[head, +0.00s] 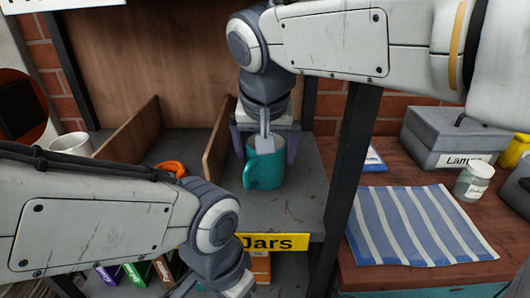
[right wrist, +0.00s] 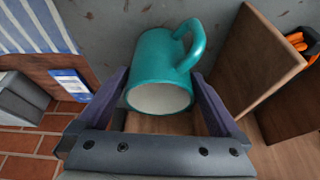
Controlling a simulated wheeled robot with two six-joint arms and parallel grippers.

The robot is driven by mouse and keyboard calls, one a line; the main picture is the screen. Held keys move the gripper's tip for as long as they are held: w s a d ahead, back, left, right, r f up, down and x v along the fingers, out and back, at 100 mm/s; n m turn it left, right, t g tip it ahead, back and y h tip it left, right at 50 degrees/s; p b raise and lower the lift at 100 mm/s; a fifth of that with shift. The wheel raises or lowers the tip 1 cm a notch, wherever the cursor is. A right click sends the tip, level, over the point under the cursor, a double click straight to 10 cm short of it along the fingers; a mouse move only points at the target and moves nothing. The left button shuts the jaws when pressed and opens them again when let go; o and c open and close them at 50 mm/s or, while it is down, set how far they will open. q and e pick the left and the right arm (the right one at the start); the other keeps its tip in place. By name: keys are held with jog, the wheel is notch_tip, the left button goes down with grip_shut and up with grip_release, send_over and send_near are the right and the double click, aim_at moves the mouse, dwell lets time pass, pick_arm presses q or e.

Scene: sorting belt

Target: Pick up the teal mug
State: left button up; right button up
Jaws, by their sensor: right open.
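The teal mug (head: 262,172) stands on the grey shelf above the yellow Jars label. In the right wrist view the mug (right wrist: 158,65) lies between the two fingers, with its white inside facing the camera and its handle up and to the right. My right gripper (head: 265,150) is over the mug with its fingers on either side. It is open, and in the right wrist view its fingers (right wrist: 163,95) flank the mug's rim. My left arm crosses the lower left of the head view; its gripper's fingers are out of the picture.
Wooden dividers (head: 218,140) stand left of the mug, with an orange item (head: 171,168) and a white mug (head: 70,144) beyond. A dark post (head: 349,165) stands to the right. Past it are a striped cloth (head: 415,225), a grey box (head: 452,138) and a jar (head: 473,181).

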jog(key=shift+w+f, duration=0.1)
jog(key=shift+f, duration=0.45)
jog(key=shift+c, duration=0.3)
jog(key=c, duration=1.3)
jog(key=shift+o, duration=0.2)
jog(key=shift+r, duration=0.3)
